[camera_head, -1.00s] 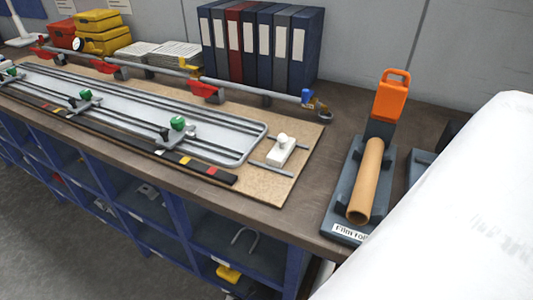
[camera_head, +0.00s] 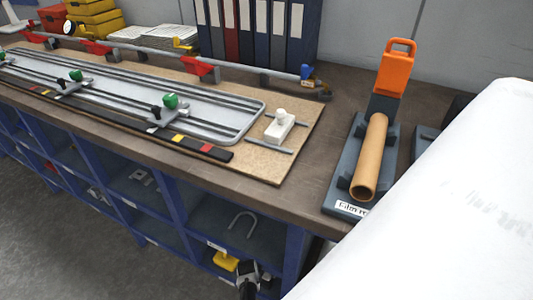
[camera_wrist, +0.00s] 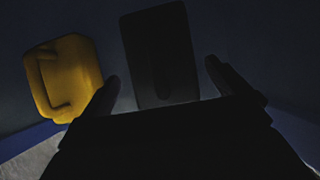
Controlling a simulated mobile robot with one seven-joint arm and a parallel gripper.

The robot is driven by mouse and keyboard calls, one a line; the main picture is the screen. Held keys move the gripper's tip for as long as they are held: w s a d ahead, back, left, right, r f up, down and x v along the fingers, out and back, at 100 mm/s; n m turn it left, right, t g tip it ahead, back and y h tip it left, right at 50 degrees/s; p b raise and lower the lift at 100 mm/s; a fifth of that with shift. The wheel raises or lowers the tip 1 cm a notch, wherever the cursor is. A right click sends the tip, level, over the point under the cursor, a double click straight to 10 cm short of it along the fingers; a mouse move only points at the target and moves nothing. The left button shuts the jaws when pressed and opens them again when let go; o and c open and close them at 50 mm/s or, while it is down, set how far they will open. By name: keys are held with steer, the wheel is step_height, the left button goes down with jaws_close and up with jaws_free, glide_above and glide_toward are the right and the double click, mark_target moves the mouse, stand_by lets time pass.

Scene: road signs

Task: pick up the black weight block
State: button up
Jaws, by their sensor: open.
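The black weight block (camera_wrist: 160,50) shows in the wrist view as a dark upright rectangle with a darker slot or handle shape on its face. It is dim and hard to make out. My gripper (camera_wrist: 162,75) is open, with one finger on each side of the block's lower part in the picture. I cannot tell whether either finger touches it. In the head view, a grey and black part that looks like my wrist (camera_head: 247,274) is at a lower bench compartment; the block is not discernible there.
A yellow block with a handle (camera_wrist: 65,77) stands just left of my left finger; it also shows in the head view (camera_head: 226,261). Blue compartment walls (camera_head: 297,255) surround the space. A U-shaped metal piece (camera_head: 242,222) lies above. The bench top holds a film roll stand (camera_head: 349,207).

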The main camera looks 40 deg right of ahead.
steer(key=b+x, duration=0.5)
steer(key=shift+f, duration=0.1)
steer(key=shift+a, duration=0.1)
steer(key=shift+c, duration=0.3)
steer(key=c, duration=1.2)
steer(key=shift+r, duration=0.2)
steer(key=shift+c, duration=0.5)
steer(key=shift+w+r+p, duration=0.1)
steer(key=shift+r+p, duration=0.2)
steer(key=shift+p, duration=0.05)
